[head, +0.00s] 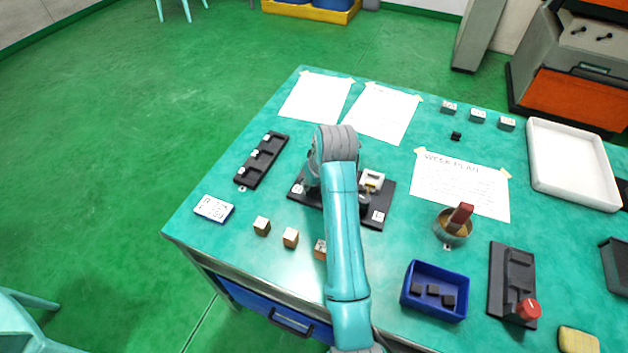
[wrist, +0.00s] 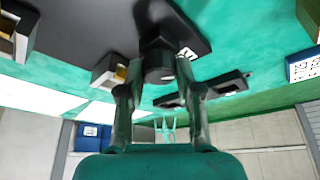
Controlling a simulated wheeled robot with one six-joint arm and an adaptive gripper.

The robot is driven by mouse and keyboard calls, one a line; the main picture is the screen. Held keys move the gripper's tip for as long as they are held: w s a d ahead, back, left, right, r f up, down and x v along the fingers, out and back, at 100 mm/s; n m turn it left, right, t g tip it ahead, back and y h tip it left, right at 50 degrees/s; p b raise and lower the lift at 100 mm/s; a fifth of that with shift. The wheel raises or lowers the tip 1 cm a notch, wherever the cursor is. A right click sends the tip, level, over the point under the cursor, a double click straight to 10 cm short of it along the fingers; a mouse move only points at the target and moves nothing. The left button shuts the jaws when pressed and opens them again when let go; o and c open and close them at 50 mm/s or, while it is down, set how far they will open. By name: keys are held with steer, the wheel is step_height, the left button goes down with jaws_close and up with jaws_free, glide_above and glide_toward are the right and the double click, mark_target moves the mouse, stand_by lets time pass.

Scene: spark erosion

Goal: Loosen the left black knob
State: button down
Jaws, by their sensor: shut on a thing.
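A black base plate (head: 388,200) lies on the teal table, with small white labels near its left and right ends. In the wrist view a dark round knob (wrist: 158,72) stands on the plate (wrist: 85,25) close to a white label. My gripper (wrist: 158,92) has one finger on each side of this knob and is shut on it. In the head view my gripper (head: 312,184) comes down at the plate's left end, and the left knob is hidden there. A grey round part (head: 364,198) shows on the plate's right half, partly behind my arm.
A cream block with yellow (head: 372,181) sits at the plate's back. A black tray (head: 262,160) lies left. Wooden cubes (head: 262,226) stand in front. A blue bin (head: 435,290), a cup (head: 453,226) and a red-knobbed fixture (head: 512,285) are right.

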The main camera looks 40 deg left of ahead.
steer(key=n+g, duration=0.1)
steer(key=n, duration=0.2)
steer(key=n+g, duration=0.1)
steer(key=n, duration=0.2)
steer(key=shift+w+g, duration=0.1)
steer(key=shift+g, duration=0.2)
steer(key=shift+n, duration=0.3)
steer(key=c, duration=0.8)
jaws_free()
steer(key=shift+o, duration=0.2)
steer(key=shift+r+y, duration=0.1)
steer(key=shift+y, duration=0.2)
steer(key=v, duration=0.7)
